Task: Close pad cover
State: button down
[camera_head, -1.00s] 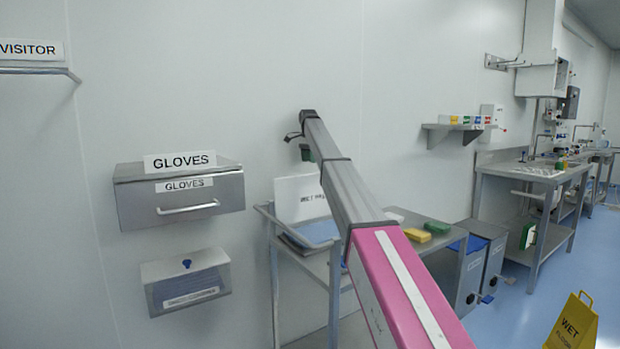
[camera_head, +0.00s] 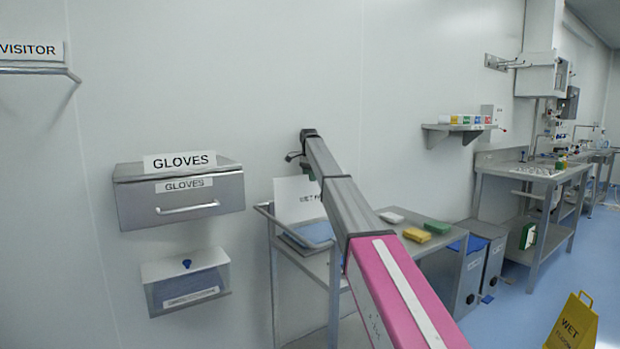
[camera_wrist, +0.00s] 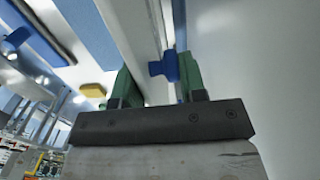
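The pad cover (camera_head: 292,197) is a white panel with a "WET" label, part of it hidden by my arm. It stands upright at the back of the pad box, with blue pads (camera_head: 316,233) below in front of it. My gripper (camera_head: 309,170) is at the cover's upper right in the head view, mostly hidden by my arm. In the wrist view, the two green fingers of my gripper (camera_wrist: 156,82) are apart. A blue knob (camera_wrist: 164,66) and a white panel edge (camera_wrist: 133,40) show between them, the knob nearer the right finger. Contact cannot be told.
The steel cart (camera_head: 388,233) carries a yellow block (camera_head: 416,235), a green block (camera_head: 437,227) and a white block (camera_head: 391,217). A glove box (camera_head: 182,198) and a clear-front dispenser (camera_head: 186,283) hang on the wall at left. A yellow wet-floor sign (camera_head: 572,322) stands at lower right.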

jog(key=shift+s+d, duration=0.1)
jog(key=shift+s, duration=0.05)
dwell(0.5)
jog(key=shift+s+d+t+y, duration=0.3)
jog(key=shift+s+d, duration=0.1)
jog(key=shift+s, duration=0.2)
jog(key=s+d+f+t+y, duration=0.3)
jog(key=s+d+f+t, duration=0.1)
jog(key=s, duration=0.3)
jog(key=s+d+f+t+y, duration=0.3)
jog(key=s+d+f+t, duration=0.1)
jog(key=s, duration=0.4)
jog(key=shift+d+t+y, duration=0.3)
jog(key=shift+d+t, duration=0.6)
jog(key=shift+d, duration=0.05)
jog(key=c, duration=1.8)
grip_release()
jog(key=f, duration=0.1)
jog(key=s+d+f, duration=0.1)
jog(key=f, duration=0.1)
jog(key=s+f, duration=0.1)
jog(key=shift+d+f, duration=0.15)
jog(key=shift+f, duration=0.25)
jog(key=shift+o, duration=0.4)
jog(key=shift+s+d+f, duration=0.1)
jog(key=shift+f, duration=0.5)
jog(key=shift+s+d+f, duration=0.1)
jog(key=shift+f, duration=0.5)
jog(key=shift+w, duration=0.1)
